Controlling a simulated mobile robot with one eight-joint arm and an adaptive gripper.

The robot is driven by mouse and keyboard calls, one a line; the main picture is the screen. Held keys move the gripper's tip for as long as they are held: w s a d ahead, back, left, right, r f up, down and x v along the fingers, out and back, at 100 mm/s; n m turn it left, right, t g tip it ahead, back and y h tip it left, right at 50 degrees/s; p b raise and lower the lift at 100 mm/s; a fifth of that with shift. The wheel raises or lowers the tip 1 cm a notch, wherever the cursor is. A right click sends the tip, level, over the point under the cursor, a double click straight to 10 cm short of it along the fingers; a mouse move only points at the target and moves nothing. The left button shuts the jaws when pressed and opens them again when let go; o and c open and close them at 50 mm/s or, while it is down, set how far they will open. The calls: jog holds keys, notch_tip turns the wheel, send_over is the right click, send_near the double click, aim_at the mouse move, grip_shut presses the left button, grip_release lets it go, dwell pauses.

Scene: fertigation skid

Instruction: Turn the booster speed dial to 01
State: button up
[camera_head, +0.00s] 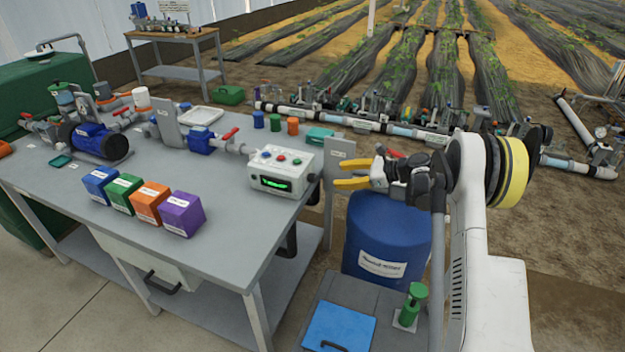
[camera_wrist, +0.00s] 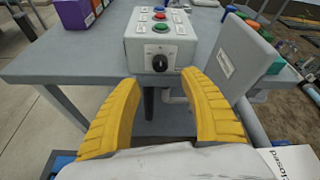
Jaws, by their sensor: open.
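The grey control box (camera_head: 270,168) stands at the right end of the workbench, with coloured buttons on top and a green lit display (camera_head: 275,184) on one face. Its writing is too small to read. In the wrist view, the box (camera_wrist: 136,48) shows a black round dial (camera_wrist: 160,62) on a pale plate on the face towards me. Its setting cannot be read. My gripper (camera_head: 340,175) has yellow fingers, spread open and empty, just right of the box. In the wrist view my gripper (camera_wrist: 160,83) frames the dial from a short distance, apart from it.
A grey upright plate (camera_wrist: 240,62) stands close to the right of the box. A purple block (camera_head: 181,214) and other coloured blocks sit on the workbench (camera_head: 235,235) to the left. A blue drum (camera_head: 385,240) stands below my gripper.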

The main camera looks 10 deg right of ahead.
aim_at(316, 177)
jog(key=b+x, duration=0.1)
jog(key=x, duration=0.2)
jog(key=b+x, duration=0.1)
jog(key=x, duration=0.2)
jog(key=b+x, duration=0.1)
jog(key=x, duration=0.3)
jog(key=shift+s+d+f+b, duration=0.1)
jog(key=shift+f+b, duration=0.15)
jog(key=shift+b, duration=0.15)
jog(key=shift+w+a, duration=0.3)
jog(key=shift+a, duration=0.05)
grip_shut()
